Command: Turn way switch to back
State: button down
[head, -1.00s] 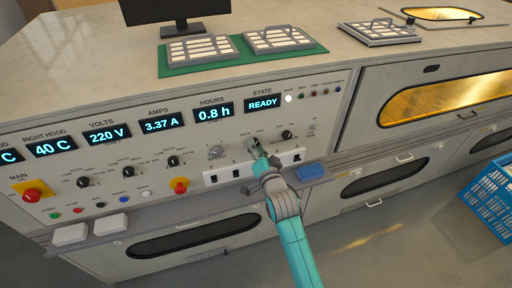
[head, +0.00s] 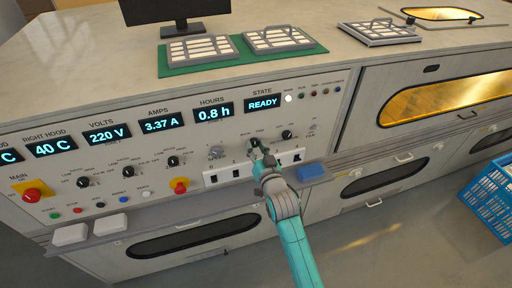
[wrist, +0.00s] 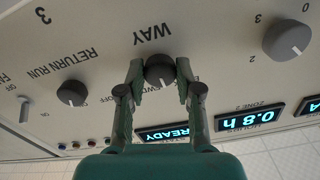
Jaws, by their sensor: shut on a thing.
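The way switch is a dark round knob (wrist: 159,70) under the printed word WAY, which appears upside down in the wrist view. My gripper (wrist: 160,82) has its two green fingers on either side of this knob and is shut on it. In the head view my gripper (head: 259,150) reaches the control panel (head: 130,150) below the HOURS and STATE displays, and it hides the knob there. Part of the lettering by the knob is covered by the fingers, so I cannot tell which position the knob points to.
The RETURN RUN knob (wrist: 71,92) and a larger grey knob (wrist: 287,38) flank the way switch in the wrist view. A white socket strip (head: 228,174) lies just below my gripper. A red main switch (head: 32,194) is at far left. A blue crate (head: 490,200) stands at right.

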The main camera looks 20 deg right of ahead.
jog(key=n, duration=0.5)
jog(key=shift+n, duration=0.3)
dwell(0.4)
jog(key=c, duration=0.8)
grip_release()
jog(key=shift+o, duration=0.2)
jog(key=shift+s, duration=0.1)
jog(key=s, duration=1.1)
jog(key=shift+s, duration=0.4)
jog(key=shift+f, duration=0.1)
